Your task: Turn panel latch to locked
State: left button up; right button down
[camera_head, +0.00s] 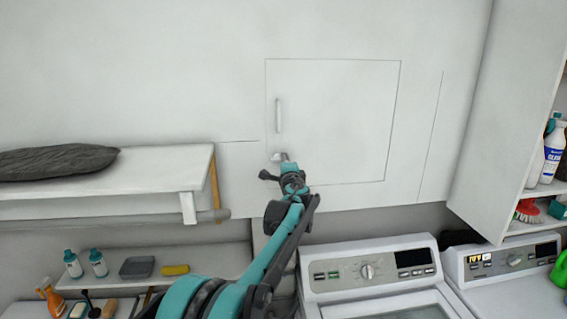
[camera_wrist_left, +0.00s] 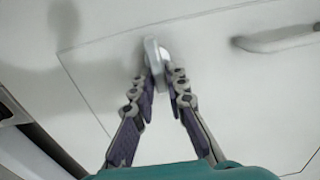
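The panel (camera_head: 340,125) is a square white door set flush in the white wall. Its latch (camera_wrist_left: 154,56) is a small pale, elongated tab near the panel's edge in the left wrist view. In the head view the latch (camera_head: 275,156) sits at the panel's lower left, partly hidden by my gripper. My left gripper (camera_head: 286,162) is at the latch; in the wrist view its two dark fingertips (camera_wrist_left: 161,80) are close together, one on each side of the tab's near end. They look closed on it. My right gripper is not in view.
A vertical bar handle (camera_head: 278,115) is above the latch; it also shows in the wrist view (camera_wrist_left: 280,40). A white shelf with a dark cushion (camera_head: 55,162) is at left. A washer (camera_head: 370,270) stands below right, and an open cabinet (camera_head: 505,130) is at right.

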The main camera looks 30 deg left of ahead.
pick_arm(q)
jog(key=shift+o, duration=0.9)
jog(key=v, duration=1.2)
jog(key=shift+w, duration=0.1)
jog(key=s+d+f+n+g+h+b, duration=0.15)
jog(key=s+f+n+b, duration=0.25)
jog(key=s+f+b, duration=0.55)
jog(key=s+d+f+n+g+h+b, duration=0.1)
jog(key=s+d+f+n+g+b, duration=0.25)
jog(key=s+f, duration=1)
jog(key=s+d+f+n+g+h+b, duration=0.1)
jog(key=s+d+f+b, duration=0.3)
jog(key=f, duration=0.6)
jog(key=s+d+f+n+g+h+b, duration=0.1)
jog(key=s+d+f+h+b, duration=0.3)
jog(key=f, duration=0.5)
jog(key=s+d+f+n+h+b, duration=0.2)
jog(key=s+d+f+b, duration=0.2)
jog(key=f, duration=0.6)
jog(key=shift+s+f+g+b, duration=0.4)
jog(key=shift+b, duration=0.2)
jog(key=shift+h, duration=0.25)
